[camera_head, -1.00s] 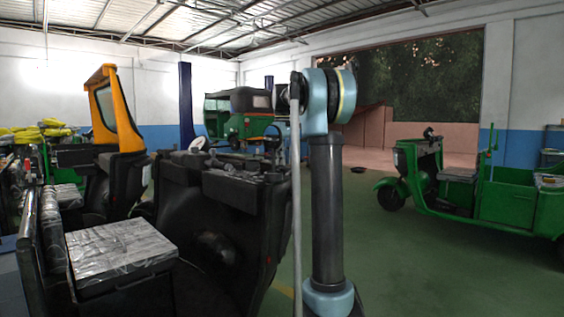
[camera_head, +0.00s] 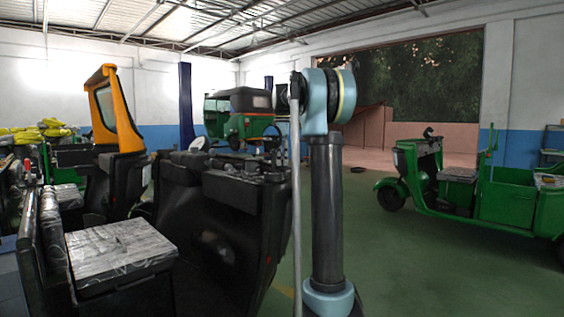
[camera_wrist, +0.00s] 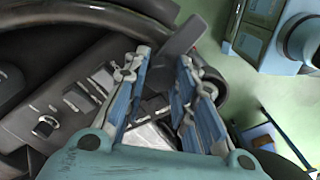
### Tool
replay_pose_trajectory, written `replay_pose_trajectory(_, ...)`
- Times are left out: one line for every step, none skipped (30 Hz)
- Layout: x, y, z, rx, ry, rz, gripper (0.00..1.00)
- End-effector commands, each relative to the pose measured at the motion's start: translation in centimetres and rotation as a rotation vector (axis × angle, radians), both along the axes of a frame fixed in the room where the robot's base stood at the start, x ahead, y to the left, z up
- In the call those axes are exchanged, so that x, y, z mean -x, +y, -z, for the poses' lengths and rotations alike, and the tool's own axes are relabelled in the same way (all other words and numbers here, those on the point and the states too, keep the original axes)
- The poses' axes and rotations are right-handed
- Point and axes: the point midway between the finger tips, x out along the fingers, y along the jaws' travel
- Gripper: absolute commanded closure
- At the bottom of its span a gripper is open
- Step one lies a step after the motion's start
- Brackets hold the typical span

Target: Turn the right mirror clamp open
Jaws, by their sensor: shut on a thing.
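My gripper (camera_wrist: 162,60) shows in the wrist view with its two blue-lined fingers on either side of a dark grey lever-like piece (camera_wrist: 182,38), which looks like the mirror clamp. The jaws are shut on this piece near the fingertips. The contact itself is partly hidden by the fingers. The piece sits beside a thick dark curved bar (camera_wrist: 95,14) at the dashboard's edge. In the head view my gripper cannot be made out, and the clamp is too small to tell.
The black dashboard (camera_wrist: 60,100) with switches lies beneath my gripper. In the head view, a padded seat (camera_head: 120,253) stands at the left. A green three-wheeler (camera_head: 500,195) stands on the right, with open green floor (camera_head: 400,270) before it. Another green rickshaw (camera_head: 238,120) stands behind.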

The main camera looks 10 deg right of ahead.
Motion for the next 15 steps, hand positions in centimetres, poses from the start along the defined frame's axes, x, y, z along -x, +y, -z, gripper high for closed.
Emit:
replay_pose_trajectory(-0.24,-0.07,-0.02,0.001,-0.006,-0.002,0.99)
replay_pose_trajectory(-0.24,-0.07,-0.02,0.001,-0.006,-0.003,0.99)
replay_pose_trajectory(-0.25,-0.07,-0.02,0.001,-0.006,-0.003,0.99)
replay_pose_trajectory(-0.26,-0.07,-0.01,0.001,-0.006,-0.003,0.99)
replay_pose_trajectory(-0.26,-0.07,-0.01,0.001,-0.006,-0.003,0.99)
replay_pose_trajectory(-0.27,-0.06,-0.01,0.001,-0.006,-0.003,0.99)
replay_pose_trajectory(-0.27,-0.06,-0.01,0.001,-0.006,-0.003,0.99)
replay_pose_trajectory(-0.28,-0.06,-0.01,0.001,-0.006,-0.003,0.99)
replay_pose_trajectory(-0.28,-0.06,-0.01,0.001,-0.006,-0.003,0.99)
replay_pose_trajectory(-0.29,-0.06,-0.01,0.001,-0.007,-0.003,0.99)
replay_pose_trajectory(-0.29,-0.06,-0.01,0.001,-0.007,-0.002,0.99)
replay_pose_trajectory(-0.29,-0.06,-0.01,0.001,-0.006,-0.002,0.68)
replay_pose_trajectory(-0.27,-0.06,-0.01,0.001,-0.006,-0.002,0.62)
replay_pose_trajectory(-0.26,-0.06,-0.01,0.001,-0.006,-0.002,0.55)
replay_pose_trajectory(-0.23,-0.05,-0.01,0.001,-0.005,-0.002,0.54)
